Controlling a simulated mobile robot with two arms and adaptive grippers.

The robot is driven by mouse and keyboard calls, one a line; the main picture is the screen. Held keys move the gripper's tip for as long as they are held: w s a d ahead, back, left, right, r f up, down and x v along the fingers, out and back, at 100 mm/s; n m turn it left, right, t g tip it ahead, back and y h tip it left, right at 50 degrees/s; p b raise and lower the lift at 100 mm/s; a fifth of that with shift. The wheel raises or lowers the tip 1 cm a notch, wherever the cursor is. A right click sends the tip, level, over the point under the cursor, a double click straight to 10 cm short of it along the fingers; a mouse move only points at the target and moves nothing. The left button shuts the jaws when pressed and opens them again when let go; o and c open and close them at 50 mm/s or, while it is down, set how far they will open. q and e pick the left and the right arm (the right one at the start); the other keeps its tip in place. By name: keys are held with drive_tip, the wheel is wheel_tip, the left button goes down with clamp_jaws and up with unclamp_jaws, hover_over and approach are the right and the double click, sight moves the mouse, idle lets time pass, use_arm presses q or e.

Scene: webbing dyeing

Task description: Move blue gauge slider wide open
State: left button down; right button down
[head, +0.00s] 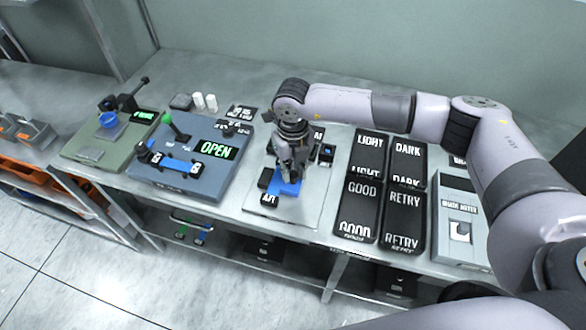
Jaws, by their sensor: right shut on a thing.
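A blue piece (284,186), which looks like the blue gauge slider, lies on a pale plate (300,212) near the middle of the bench. Black blocks stand beside it, one at its left and one at its upper right, with small black labels on the plate. My right gripper (291,171) points down onto the blue piece and is shut on it. The gripper hides the upper part of the piece and the exact grip. My left gripper is out of view.
Left of the plate is a blue-grey box (150,184) with a green OPEN sign and a blue strip. Black GOOD (358,205) and RETRY (404,213) trays and LIGHT and DARK trays stand to the right. A grey device (460,245) stands beyond. My right arm spans the bench's right side.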

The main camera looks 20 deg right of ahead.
drive_tip(key=s+d, duration=0.2)
drive_tip(key=d, duration=0.1)
drive_tip(key=shift+s+d, duration=0.15)
drive_tip(key=shift+d, duration=0.15)
drive_tip(key=c, duration=1.8)
unclamp_jaws()
drive_tip(key=o, duration=0.4)
drive_tip(key=shift+s+d, duration=0.1)
drive_tip(key=shift+o, duration=0.2)
